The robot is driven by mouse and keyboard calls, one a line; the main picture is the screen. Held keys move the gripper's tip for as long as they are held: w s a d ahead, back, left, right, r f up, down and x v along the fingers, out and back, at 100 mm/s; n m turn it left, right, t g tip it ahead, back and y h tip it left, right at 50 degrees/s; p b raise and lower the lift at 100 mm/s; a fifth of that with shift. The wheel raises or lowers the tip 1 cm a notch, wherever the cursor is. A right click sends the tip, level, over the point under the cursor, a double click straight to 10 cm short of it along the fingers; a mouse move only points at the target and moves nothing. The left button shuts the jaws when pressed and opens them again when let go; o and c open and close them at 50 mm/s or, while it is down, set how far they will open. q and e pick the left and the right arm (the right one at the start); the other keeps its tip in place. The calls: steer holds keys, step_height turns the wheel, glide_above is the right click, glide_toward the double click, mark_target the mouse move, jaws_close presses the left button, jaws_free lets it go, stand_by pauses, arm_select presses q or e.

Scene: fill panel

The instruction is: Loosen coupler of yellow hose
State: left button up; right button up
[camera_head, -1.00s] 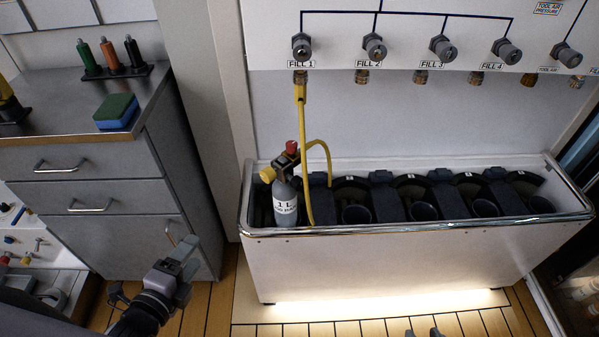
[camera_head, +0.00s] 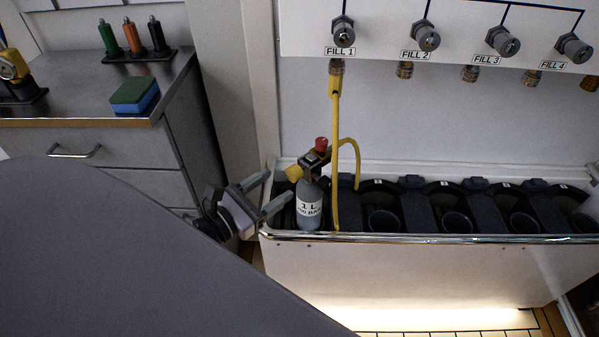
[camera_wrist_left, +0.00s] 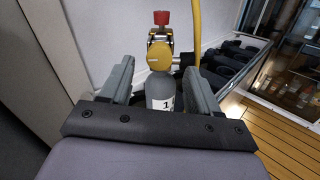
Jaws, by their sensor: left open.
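The yellow hose (camera_head: 335,150) hangs from the brass fitting (camera_head: 336,68) under FILL 1 and loops to the valve on the bottle. The grey 1 L bottle (camera_head: 309,205) stands upright in the leftmost bay of the white trough, with a red knob (camera_head: 321,144) and a yellow round part (camera_head: 294,173). My left gripper (camera_head: 272,193) is open and empty, just left of the bottle. In the left wrist view the bottle (camera_wrist_left: 160,93) and yellow round part (camera_wrist_left: 160,56) appear between the open fingers, farther ahead.
The white trough (camera_head: 430,260) has several dark bays, the others without bottles. The fill panel (camera_head: 380,20) with several knobs is above. A grey cabinet (camera_head: 140,150) with a sponge (camera_head: 134,95) and small bottles stands at left.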

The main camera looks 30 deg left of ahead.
mark_target(290, 175)
arm_select(q)
steer(key=shift+x, duration=3.15)
steer(key=c, duration=1)
